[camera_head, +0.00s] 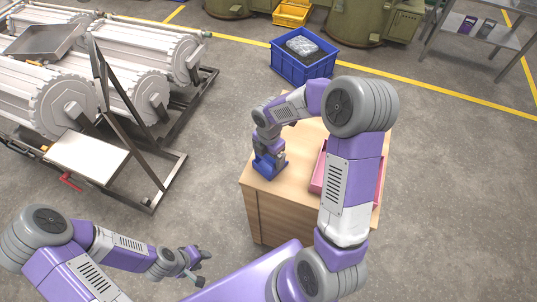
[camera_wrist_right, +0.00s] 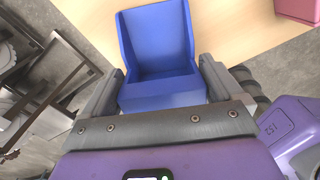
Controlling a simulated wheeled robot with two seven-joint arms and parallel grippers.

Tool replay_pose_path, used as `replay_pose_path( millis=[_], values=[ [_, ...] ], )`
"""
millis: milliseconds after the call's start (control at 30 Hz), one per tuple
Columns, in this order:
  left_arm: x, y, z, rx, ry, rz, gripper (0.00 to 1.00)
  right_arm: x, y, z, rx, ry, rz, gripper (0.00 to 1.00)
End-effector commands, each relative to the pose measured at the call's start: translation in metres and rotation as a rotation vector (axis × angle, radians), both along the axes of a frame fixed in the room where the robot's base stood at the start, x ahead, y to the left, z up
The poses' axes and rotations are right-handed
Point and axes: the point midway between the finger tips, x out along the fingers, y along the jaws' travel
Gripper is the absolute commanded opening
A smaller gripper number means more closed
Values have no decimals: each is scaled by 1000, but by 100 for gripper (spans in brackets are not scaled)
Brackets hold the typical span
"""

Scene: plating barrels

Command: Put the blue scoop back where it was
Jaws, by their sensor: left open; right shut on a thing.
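The blue scoop (camera_head: 269,166) is at the left part of the wooden cabinet top (camera_head: 286,196). My right gripper (camera_head: 266,152) points down over it and is shut on it. In the right wrist view the scoop (camera_wrist_right: 158,45) sits between the two fingers of my right gripper (camera_wrist_right: 160,90), its open tray facing away from the palm. I cannot tell whether the scoop touches the wood or hangs just above it. My left gripper (camera_head: 198,264) is open and empty, low in front of the cabinet and to its left.
A pink tray (camera_head: 317,178) stands on the cabinet, partly hidden by my right arm; its corner shows in the wrist view (camera_wrist_right: 298,10). A blue crate (camera_head: 302,69) with a wrapped item is on the floor behind. Plating barrels (camera_head: 65,105) and a metal frame stand left.

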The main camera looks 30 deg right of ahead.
Motion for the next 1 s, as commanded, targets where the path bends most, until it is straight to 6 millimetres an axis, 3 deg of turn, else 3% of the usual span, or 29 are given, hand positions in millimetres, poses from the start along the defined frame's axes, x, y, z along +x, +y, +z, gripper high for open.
replay_pose_path(
  millis=[367, 467, 800, 1000],
  values=[
    [0, 0, 3, 0, 0, 0, 43, 0, 0, 5, 0, 0, 0, 100],
    [0, 0, 5, 0, 0, 0, 43, 1, 0, 18, 0, -3, -2, 100],
    [0, 0, 15, 0, 0, 0, 43, 1, -1, 90, -1, -4, -1, 100],
    [0, 0, 17, 0, 0, 0, 43, 1, -1, 116, 0, -1, 0, 100]
  ],
)
